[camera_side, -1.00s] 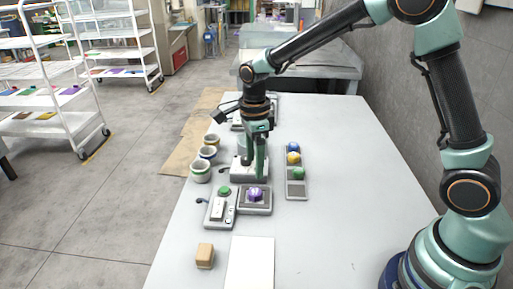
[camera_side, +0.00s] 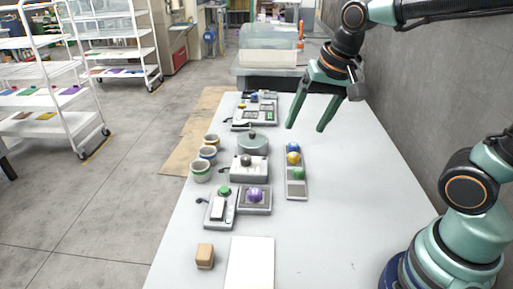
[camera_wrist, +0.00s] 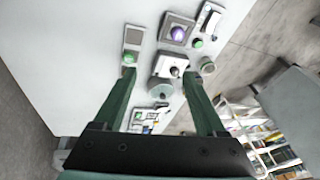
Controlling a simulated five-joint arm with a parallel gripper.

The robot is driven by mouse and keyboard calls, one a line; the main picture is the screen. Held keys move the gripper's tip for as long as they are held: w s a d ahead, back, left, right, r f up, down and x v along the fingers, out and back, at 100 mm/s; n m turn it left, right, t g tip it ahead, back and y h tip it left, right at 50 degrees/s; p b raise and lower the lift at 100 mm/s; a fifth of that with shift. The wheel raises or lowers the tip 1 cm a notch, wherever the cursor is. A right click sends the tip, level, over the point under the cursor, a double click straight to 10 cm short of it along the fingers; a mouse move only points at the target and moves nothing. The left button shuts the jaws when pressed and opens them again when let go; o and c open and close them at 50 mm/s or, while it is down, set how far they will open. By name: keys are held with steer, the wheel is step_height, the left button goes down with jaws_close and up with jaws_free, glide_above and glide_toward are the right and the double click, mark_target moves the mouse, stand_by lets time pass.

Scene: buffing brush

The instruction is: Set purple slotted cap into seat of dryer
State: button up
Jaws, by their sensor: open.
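The purple cap (camera_side: 254,194) sits on the dark square top of a low grey unit (camera_side: 262,209) in the side view. It also shows in the wrist view as a purple round (camera_wrist: 178,33) near the top. It looks level, but its slot and how deep it sits are too small to tell. I cannot tell for sure which unit is the dryer. My gripper (camera_side: 305,128) is open and empty, well above the table, behind and to the right of the cap. Its two spread fingers also show in the wrist view (camera_wrist: 158,73), apart from everything.
Beside the cap's unit is a switch box (camera_side: 221,208) with a green button. A tray (camera_side: 296,189) holds blue, yellow and green knobs. A lidded pot (camera_side: 252,143), a grey box with a knob (camera_side: 248,169), several cups (camera_side: 201,172) and a wooden block (camera_side: 205,255) stand around. The table's right side is clear.

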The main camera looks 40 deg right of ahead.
steer(key=shift+s+d+n+t, duration=0.25)
steer(key=shift+s+n, duration=0.5)
steer(key=shift+n, duration=0.4)
steer(key=shift+s+d+n+t, duration=0.3)
steer(key=shift+s+n, duration=0.4)
steer(key=shift+n, duration=0.4)
steer(key=shift+s+d+n+t, duration=0.25)
steer(key=shift+s+n, duration=0.5)
steer(key=shift+n, duration=0.4)
